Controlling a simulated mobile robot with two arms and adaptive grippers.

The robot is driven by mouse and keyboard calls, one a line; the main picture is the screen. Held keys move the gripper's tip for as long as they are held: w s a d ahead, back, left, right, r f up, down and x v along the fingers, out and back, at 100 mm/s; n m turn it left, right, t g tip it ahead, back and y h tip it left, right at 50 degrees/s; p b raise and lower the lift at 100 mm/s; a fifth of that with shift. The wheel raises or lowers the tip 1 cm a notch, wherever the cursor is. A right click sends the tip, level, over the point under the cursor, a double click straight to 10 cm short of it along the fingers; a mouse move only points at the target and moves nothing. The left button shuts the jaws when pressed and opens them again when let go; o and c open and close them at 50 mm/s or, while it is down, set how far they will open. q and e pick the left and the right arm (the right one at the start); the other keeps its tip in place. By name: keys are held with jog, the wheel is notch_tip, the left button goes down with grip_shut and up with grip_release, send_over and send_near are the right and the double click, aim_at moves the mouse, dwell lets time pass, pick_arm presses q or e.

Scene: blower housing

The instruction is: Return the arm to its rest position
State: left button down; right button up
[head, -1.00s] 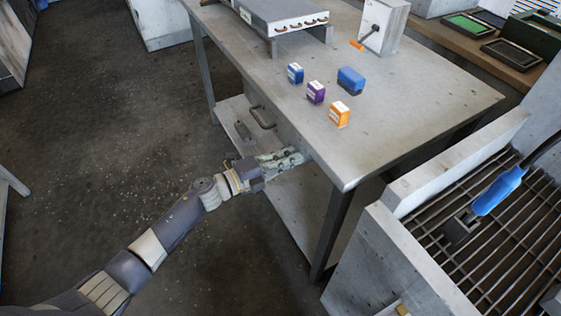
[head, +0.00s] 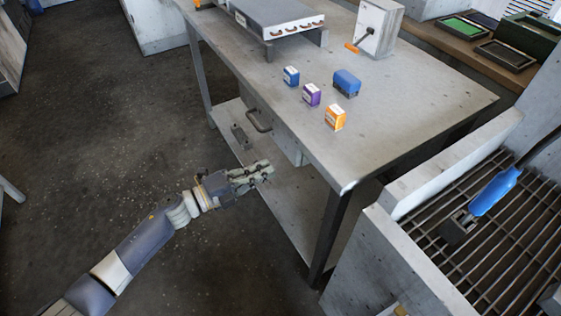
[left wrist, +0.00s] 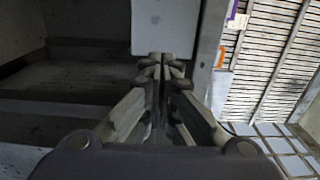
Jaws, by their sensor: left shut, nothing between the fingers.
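My left gripper (head: 262,170) is in the head view, below the level of the tabletop and in front of the grey table (head: 420,120). Its fingers are together with nothing between them. In the left wrist view the closed fingers (left wrist: 166,62) point at a pale panel (left wrist: 163,25), likely the drawer front under the tabletop. In the head view the drawer handle (head: 258,121) is a little above and beyond the fingers, apart from them. My right gripper is not in view.
On the tabletop stand small blue (head: 291,76), purple (head: 312,95) and orange (head: 335,117) boxes and a larger blue block (head: 347,83). A grated bin (head: 380,240) with a blue-handled tool (head: 495,192) is at the right. Floor at the left is clear.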

pick_arm(q)
jog(key=v, duration=0.5)
